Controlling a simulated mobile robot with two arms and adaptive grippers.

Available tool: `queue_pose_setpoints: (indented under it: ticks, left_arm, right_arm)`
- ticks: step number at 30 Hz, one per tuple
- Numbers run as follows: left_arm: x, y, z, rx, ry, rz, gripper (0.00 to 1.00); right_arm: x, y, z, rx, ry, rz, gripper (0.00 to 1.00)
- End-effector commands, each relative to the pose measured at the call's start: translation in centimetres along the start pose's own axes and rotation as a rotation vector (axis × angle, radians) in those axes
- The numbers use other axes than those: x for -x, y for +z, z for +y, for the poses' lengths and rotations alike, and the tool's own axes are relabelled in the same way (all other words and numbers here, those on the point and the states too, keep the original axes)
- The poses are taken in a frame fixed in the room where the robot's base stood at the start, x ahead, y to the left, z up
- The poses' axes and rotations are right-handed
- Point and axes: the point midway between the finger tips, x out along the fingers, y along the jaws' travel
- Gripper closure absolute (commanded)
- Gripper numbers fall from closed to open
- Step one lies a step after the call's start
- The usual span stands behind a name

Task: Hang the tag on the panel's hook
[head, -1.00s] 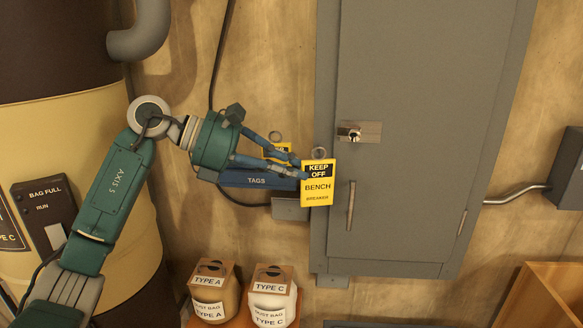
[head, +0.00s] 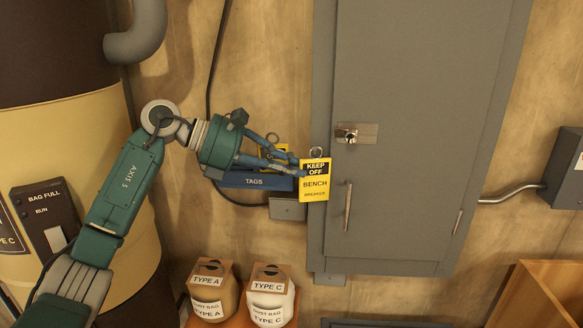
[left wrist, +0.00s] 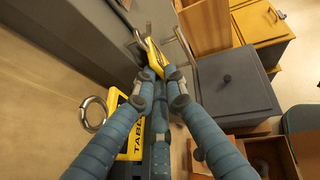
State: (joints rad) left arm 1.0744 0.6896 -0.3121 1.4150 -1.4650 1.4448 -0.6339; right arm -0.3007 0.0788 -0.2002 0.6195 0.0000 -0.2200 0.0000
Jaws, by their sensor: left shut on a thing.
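The yellow and black KEEP OFF tag (head: 314,186), marked BENCH BREAKER, has a metal ring at its top. My left gripper (head: 297,167) is shut on the tag's left edge. The tag appears in front of the left edge of the grey panel (head: 400,210). In the left wrist view the tag (left wrist: 153,57) is seen nearly edge-on between the fingertips (left wrist: 160,75). A shiny metal fitting (head: 347,134), perhaps the hook, sticks out of a plate on the panel, up and right of the tag, apart from it. My right gripper is not in view.
A blue TAGS holder (head: 254,181) is behind my gripper, with another yellow tag (left wrist: 128,135) and its ring (left wrist: 95,113). The panel's bar handle (head: 348,206) is right of the held tag. Dust bags (head: 211,290) stand below. A grey box (head: 565,170) is far right.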

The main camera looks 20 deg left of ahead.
Motion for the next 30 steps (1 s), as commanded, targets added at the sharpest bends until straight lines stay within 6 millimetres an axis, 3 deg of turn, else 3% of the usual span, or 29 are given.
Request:
queue_pose_setpoints:
  ticks: [14,15,18,26,30]
  left_arm:
    - [0.0,0.0,-0.02,0.0,0.0,0.0,1.0]
    - [0.0,0.0,-0.02,0.0,0.0,0.0,0.84]
    - [-0.01,-0.01,-0.02,0.001,0.0,0.0,0.68]
    - [0.0,0.02,-0.02,0.001,-0.001,0.001,0.68]
    - [0.42,0.96,0.0,-0.001,0.0,0.0,0.68]
  right_arm:
    - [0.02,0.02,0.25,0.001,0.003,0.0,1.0]
    - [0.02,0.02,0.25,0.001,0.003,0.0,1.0]
    - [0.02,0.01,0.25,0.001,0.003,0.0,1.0]
    - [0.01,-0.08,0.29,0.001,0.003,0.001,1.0]
    - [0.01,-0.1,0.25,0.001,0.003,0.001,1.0]
